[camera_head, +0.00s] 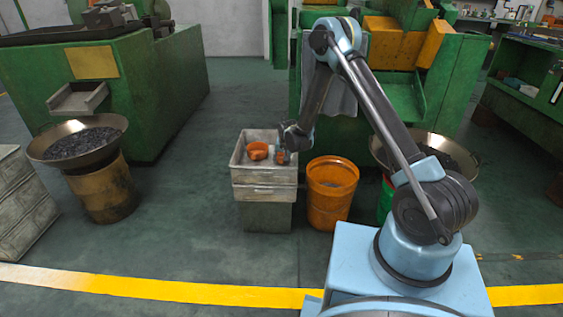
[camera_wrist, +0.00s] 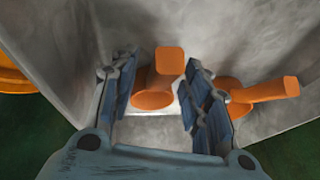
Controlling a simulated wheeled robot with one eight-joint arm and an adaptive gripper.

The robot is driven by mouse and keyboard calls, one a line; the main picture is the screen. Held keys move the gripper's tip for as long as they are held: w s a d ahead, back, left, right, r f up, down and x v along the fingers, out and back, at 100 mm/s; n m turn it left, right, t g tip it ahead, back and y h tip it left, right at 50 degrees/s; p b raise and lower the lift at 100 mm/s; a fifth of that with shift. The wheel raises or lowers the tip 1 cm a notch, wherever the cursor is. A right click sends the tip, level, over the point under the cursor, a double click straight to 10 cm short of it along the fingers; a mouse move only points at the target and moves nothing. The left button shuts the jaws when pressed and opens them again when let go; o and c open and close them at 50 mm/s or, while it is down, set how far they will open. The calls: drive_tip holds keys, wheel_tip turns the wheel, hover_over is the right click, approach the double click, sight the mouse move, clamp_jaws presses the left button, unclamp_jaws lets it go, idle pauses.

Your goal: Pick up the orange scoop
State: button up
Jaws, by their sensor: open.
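Two orange scoop-like pieces are in the grey box (camera_head: 265,192). In the wrist view one orange piece (camera_wrist: 166,68), with a squared upper end and a rounded lower end, shows between my two fingers. A second orange piece (camera_wrist: 268,92), with a round part and a straight handle, lies to the right, partly hidden behind the right finger. In the head view a bright orange piece (camera_head: 257,150) lies in the box's left part. My gripper (camera_wrist: 160,62) is open over the box, its blue-grey fingers apart. I cannot tell whether they touch the piece between them.
An orange bucket (camera_head: 331,195) stands just right of the box. A wide pan of dark pieces (camera_head: 85,143) rests on a rusty drum at left, and another pan (camera_head: 440,150) is at right. Green machines (camera_head: 150,90) stand behind. The floor left of the box is clear.

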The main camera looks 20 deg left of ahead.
drive_tip(key=shift+w+a+f, duration=0.15)
drive_tip(key=shift+w+f, duration=0.1)
drive_tip(key=shift+f, duration=0.4)
clamp_jaws()
drive_tip(key=shift+r, duration=0.1)
wheel_tip(320, 180, up, 10)
drive_tip(key=shift+f, duration=0.1)
